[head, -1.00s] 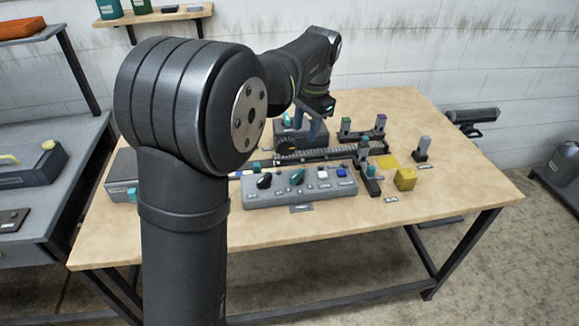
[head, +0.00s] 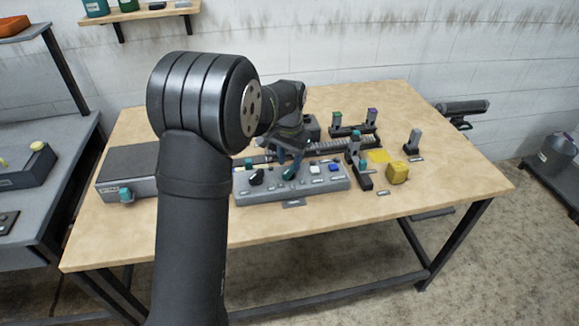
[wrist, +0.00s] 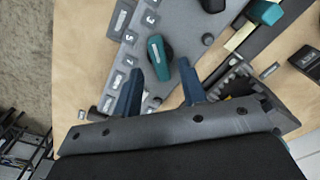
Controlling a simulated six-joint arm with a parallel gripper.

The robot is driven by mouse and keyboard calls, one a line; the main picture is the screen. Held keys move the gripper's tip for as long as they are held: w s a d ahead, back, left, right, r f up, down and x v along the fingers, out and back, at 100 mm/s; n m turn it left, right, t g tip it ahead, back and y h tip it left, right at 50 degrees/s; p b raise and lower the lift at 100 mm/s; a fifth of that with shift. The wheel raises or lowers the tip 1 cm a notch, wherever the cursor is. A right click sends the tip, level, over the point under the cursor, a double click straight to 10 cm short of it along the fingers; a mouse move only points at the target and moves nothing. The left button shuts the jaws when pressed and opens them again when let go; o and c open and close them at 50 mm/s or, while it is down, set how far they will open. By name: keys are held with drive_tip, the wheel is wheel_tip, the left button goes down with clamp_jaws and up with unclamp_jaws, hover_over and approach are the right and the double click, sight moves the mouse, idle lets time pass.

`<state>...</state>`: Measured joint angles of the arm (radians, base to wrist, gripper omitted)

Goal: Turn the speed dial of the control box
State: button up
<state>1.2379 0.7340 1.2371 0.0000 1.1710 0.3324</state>
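The grey control box (head: 330,186) lies along the front middle of the table. It carries a teal dial (head: 289,173) and a black dial (head: 256,177). My gripper (head: 286,158) is over the box at the teal dial. In the wrist view, the teal dial (wrist: 160,60) shows between the tips of my two blue fingers (wrist: 161,68). The fingers are apart, with a gap on both sides of the dial; I cannot tell their height over it. Number plates (wrist: 129,61) line the box beside the dial, and the black dial (wrist: 212,4) is at the top edge.
A toothed rail (head: 325,147) runs close behind the box. A grey case (head: 125,170) is to the left. The table's front right is clear.

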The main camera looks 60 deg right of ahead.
sight(289, 172)
drive_tip(key=shift+f, duration=1.35)
clamp_jaws()
drive_tip(key=shift+n, duration=0.4)
drive_tip(key=n, duration=0.3)
drive_tip(key=shift+n, duration=2.5)
